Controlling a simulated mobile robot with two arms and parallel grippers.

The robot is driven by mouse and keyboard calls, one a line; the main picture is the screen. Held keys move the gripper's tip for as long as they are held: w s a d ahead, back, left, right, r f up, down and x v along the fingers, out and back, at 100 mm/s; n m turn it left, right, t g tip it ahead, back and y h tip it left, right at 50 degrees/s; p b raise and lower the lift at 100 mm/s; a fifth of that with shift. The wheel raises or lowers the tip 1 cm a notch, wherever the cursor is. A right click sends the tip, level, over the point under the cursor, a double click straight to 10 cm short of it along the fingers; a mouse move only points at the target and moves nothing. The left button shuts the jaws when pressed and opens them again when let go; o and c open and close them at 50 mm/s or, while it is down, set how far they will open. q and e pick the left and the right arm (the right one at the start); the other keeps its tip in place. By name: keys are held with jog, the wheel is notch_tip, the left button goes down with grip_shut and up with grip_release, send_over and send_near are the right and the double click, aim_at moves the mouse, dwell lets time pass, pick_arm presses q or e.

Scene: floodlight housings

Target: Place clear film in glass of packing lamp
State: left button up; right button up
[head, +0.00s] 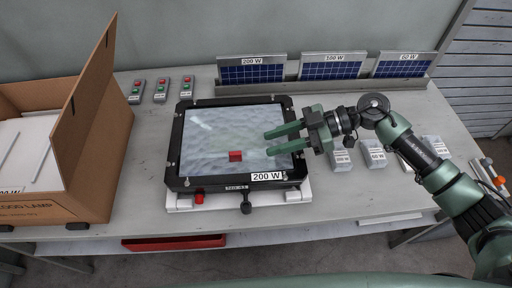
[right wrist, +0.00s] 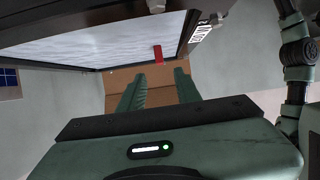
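The packing lamp (head: 176,150) is a black-framed floodlight housing with a 200 W label, lying face up on a white stand. Its glass (head: 222,125) looks grey and rippled. A red tab (head: 235,156) lies on the lower middle of the glass and also shows in the right wrist view (right wrist: 158,54). I cannot make out the clear film's edges, nor tell whether the tab belongs to it. My right gripper (head: 267,142) is open and empty over the glass's right part, fingers pointing left, apart from the tab. My left gripper is not in view.
An open cardboard box (head: 100,130) with white panels stands at the left, its flap raised. Solar panels (head: 252,71) stand in a rack behind the lamp. Several button boxes (head: 161,90) lie at the back left. Small pale blocks (head: 374,153) sit right of the lamp.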

jog(key=shift+v, duration=1.25)
